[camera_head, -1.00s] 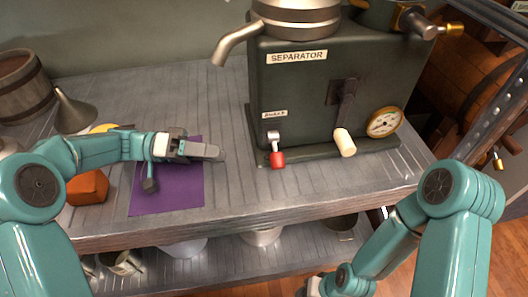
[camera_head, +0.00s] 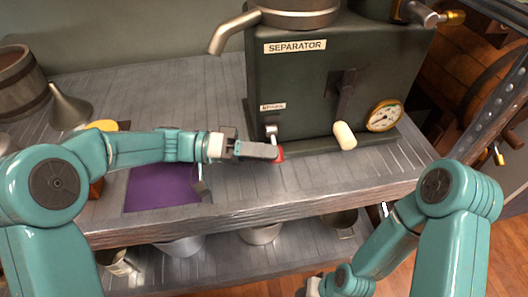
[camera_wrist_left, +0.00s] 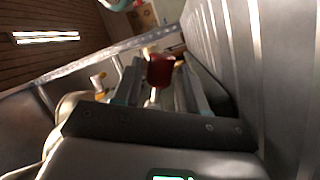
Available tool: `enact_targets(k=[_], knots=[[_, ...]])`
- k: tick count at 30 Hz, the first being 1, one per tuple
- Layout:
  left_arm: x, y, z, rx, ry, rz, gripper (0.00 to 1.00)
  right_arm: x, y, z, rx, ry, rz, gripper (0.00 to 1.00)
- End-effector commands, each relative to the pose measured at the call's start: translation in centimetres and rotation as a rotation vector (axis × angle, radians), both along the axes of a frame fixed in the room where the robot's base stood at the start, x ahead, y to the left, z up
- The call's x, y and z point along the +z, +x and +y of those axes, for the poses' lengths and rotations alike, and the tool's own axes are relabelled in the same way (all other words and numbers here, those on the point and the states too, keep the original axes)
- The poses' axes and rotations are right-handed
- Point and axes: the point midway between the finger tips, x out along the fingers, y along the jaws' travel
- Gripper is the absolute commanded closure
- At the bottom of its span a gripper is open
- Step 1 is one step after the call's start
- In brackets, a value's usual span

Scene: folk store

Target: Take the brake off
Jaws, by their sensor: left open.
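The dark green separator box (camera_head: 300,85) stands on the grey bench. Its brake lever (camera_head: 271,131) is a short metal arm below a small label (camera_head: 272,106), hanging down to a red knob (camera_head: 282,154). My left gripper (camera_head: 272,153) is open at the knob and hides part of it. In the left wrist view the red knob (camera_wrist_left: 160,70) appears between the two fingers, near their tips; I cannot tell whether either finger touches it. My right arm is at the lower right, with its gripper out of the picture.
A crank with a cream handle (camera_head: 344,135) and a round gauge (camera_head: 384,116) are right of the brake. A metal spout (camera_head: 232,32) hangs above. A purple cloth (camera_head: 160,188), a funnel (camera_head: 69,108) and a barrel (camera_head: 22,82) are left.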

Motion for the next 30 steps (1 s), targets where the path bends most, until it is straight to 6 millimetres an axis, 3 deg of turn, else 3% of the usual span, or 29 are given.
enact_targets(k=[2,4,6,7,19,30], knots=[[0.0,0.0,0.0,0.000,0.000,0.000,0.58,0.0,0.0,0.0,0.000,0.000,0.000,0.57],[0.0,0.0,0.0,0.000,0.000,0.000,0.75,0.0,0.0,0.0,0.000,0.000,0.000,0.57],[0.0,0.0,0.0,0.000,0.000,0.000,0.97,0.0,0.0,0.0,0.000,0.000,0.000,0.57],[0.0,0.0,0.0,0.000,0.000,0.000,1.00,0.0,0.0,0.0,0.000,0.000,0.000,0.57],[0.3,-0.1,0.0,0.000,-0.011,0.057,1.00,0.2,0.0,0.0,0.000,0.000,0.000,0.57],[1.7,-0.6,0.0,0.001,-0.068,0.335,1.00,1.5,0.0,0.0,0.000,0.000,0.000,0.57]])
